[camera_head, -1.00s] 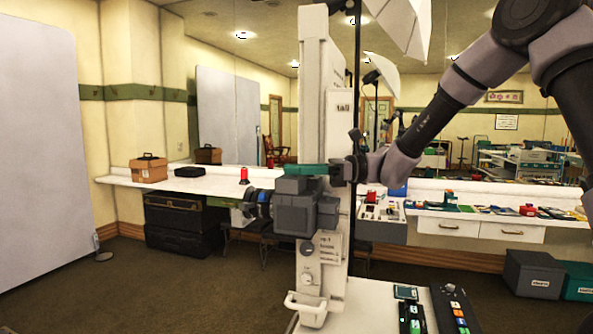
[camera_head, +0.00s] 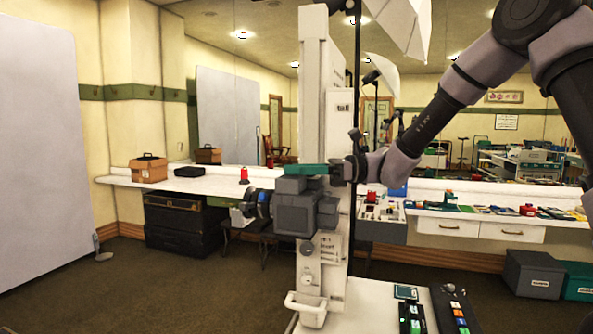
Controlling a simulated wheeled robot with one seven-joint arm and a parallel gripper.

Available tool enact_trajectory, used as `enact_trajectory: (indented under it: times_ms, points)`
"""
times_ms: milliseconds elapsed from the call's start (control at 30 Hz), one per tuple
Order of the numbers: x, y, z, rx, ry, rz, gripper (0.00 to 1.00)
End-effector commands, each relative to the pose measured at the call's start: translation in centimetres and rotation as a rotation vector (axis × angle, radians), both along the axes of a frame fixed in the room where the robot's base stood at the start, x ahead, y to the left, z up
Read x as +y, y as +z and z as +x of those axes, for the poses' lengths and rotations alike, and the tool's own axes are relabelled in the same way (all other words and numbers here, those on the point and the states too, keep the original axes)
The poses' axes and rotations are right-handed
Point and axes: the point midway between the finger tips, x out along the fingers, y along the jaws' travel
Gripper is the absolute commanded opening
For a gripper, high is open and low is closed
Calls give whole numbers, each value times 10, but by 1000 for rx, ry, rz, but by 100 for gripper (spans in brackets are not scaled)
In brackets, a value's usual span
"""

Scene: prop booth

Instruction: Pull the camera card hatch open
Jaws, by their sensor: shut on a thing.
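The dark grey camera (camera_head: 296,212) is mounted on the white column, its lens (camera_head: 258,207) pointing left. A smaller grey block (camera_head: 328,212) sits at its right side. Whether this is the card hatch, and how far it stands open, I cannot tell. My gripper (camera_head: 333,172) is above and right of the camera, in front of the column. It is shut on a green bar (camera_head: 306,170) that reaches left over the camera's top. Contact between bar and camera is unclear. The fingertips are small and dark.
The tall white column (camera_head: 313,90) stands beside my gripper. A white handle (camera_head: 306,308) sticks out at its base. A control panel (camera_head: 456,310) lies on the white surface at lower right. A long counter (camera_head: 220,183) runs behind. Open floor lies at left.

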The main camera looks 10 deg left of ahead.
Motion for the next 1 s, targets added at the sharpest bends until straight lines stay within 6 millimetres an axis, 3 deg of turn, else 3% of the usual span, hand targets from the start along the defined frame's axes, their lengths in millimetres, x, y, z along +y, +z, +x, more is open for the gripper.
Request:
enact_trajectory:
  times_ms: [567, 1000]
  points:
    - [0, 4, -3, -70, -1, -5, 0]
    - [1, 12, -24, -424, 0, -33, 0]
